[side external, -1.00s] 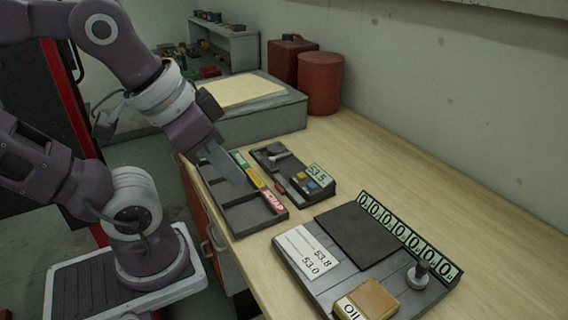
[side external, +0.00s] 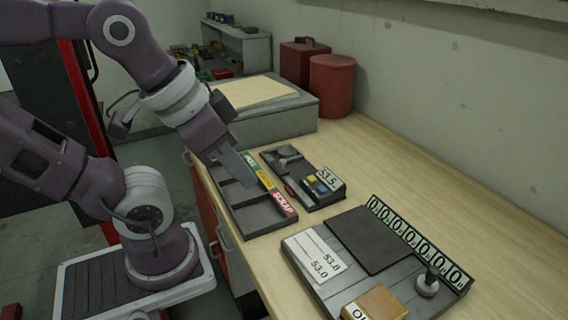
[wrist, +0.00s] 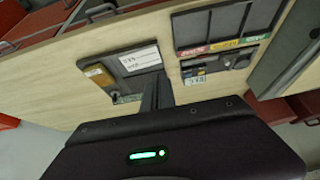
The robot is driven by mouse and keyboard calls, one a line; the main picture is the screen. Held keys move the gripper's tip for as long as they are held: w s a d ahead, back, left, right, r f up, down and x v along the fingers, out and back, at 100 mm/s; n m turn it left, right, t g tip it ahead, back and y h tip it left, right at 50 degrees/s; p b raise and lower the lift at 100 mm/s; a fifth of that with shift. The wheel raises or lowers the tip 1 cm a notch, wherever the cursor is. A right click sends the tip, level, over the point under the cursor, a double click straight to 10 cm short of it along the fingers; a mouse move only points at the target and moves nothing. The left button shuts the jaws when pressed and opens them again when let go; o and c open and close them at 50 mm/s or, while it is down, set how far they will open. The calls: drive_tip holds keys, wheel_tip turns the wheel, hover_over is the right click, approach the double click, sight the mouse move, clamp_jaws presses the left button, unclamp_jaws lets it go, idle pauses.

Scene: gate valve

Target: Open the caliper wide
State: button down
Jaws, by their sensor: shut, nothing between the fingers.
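The caliper appears to be the small dark unit (side external: 302,177) on the bench, with a grey sliding piece (side external: 288,153) at its far end, a display reading 53.5 (side external: 328,178), and blue and yellow buttons. It also shows in the wrist view (wrist: 212,68), partly small and hard to read. How far its jaws stand apart is too small to tell. My gripper (side external: 247,182) is shut and empty, above the sorting tray, to the left of the caliper and apart from it. In the wrist view my fingers (wrist: 156,92) point toward the bench between the caliper and the gauge board.
The sorting tray (side external: 252,222) has coloured labels, one reading SCRAP. Bench at right is clear.

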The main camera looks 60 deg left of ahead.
drive_tip(key=c, duration=2)
unclamp_jaws()
drive_tip(key=o, duration=0.6)
drive_tip(key=w+a+m, duration=0.1)
drive_tip(key=w, duration=0.1)
drive_tip(key=w+a+m+g, duration=0.1)
drive_tip(key=w+a, duration=0.1)
drive_tip(key=w, duration=0.1)
drive_tip(key=w+a+r+m+g, duration=0.1)
drive_tip(key=w, duration=0.2)
drive_tip(key=shift+a+y, duration=0.4)
drive_tip(key=shift+o, duration=0.2)
drive_tip(key=m+g, duration=0.4)
drive_tip(key=m, duration=0.2)
hover_over(283, 160)
drive_tip(key=shift+h, duration=0.4)
wheel_tip(283, 160, down, 8)
wheel_tip(283, 160, down, 7)
drive_tip(key=shift+r, duration=0.2)
drive_tip(key=shift+f, duration=0.15)
clamp_jaws()
